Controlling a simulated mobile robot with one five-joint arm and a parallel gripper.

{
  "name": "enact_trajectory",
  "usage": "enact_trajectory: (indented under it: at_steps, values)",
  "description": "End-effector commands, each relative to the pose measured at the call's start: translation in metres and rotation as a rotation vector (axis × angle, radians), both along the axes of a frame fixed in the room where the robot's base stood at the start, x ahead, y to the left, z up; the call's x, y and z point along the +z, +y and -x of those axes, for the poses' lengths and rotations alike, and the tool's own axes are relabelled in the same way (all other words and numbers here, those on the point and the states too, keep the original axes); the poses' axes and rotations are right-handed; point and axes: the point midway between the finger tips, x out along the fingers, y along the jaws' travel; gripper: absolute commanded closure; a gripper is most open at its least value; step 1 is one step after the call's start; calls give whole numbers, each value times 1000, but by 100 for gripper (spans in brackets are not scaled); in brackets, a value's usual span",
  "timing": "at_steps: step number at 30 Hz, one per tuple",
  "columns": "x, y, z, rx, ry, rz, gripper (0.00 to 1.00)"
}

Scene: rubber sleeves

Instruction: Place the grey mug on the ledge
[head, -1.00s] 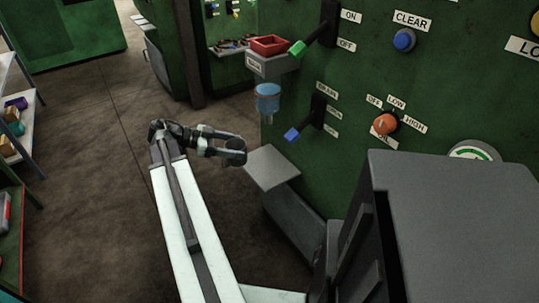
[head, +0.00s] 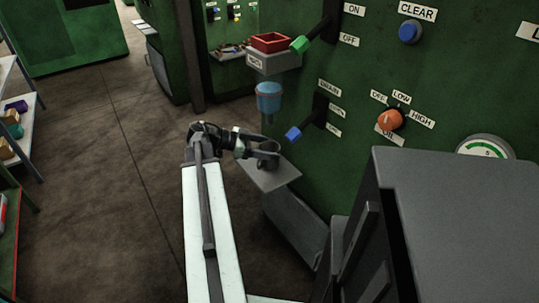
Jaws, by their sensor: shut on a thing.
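My gripper (head: 258,150) is at the end of my outstretched arm and is shut on the grey mug (head: 268,160). The mug is small, dark and partly hidden by the fingers. In the head view the mug overlaps the far part of the ledge. I cannot tell whether it touches the ledge or hangs above it.
The blue canister (head: 269,97) hangs close above the gripper, under a grey shelf (head: 277,62) with a red tray (head: 270,42). Open floor (head: 110,190) lies to the left.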

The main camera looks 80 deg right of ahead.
Motion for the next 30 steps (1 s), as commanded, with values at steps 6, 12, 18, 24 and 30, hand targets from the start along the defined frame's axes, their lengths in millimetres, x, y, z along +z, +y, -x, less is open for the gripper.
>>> enact_trajectory:
  at_steps: [6,12,18,24,30]
  values:
    - [-13,0,0,-1,0,0,77]
    - [-17,0,1,-1,0,1,77]
    - [-16,0,1,-2,0,0,11]
    - [-15,0,1,-2,0,0,11]
    - [-1,6,-17,0,0,0,11]
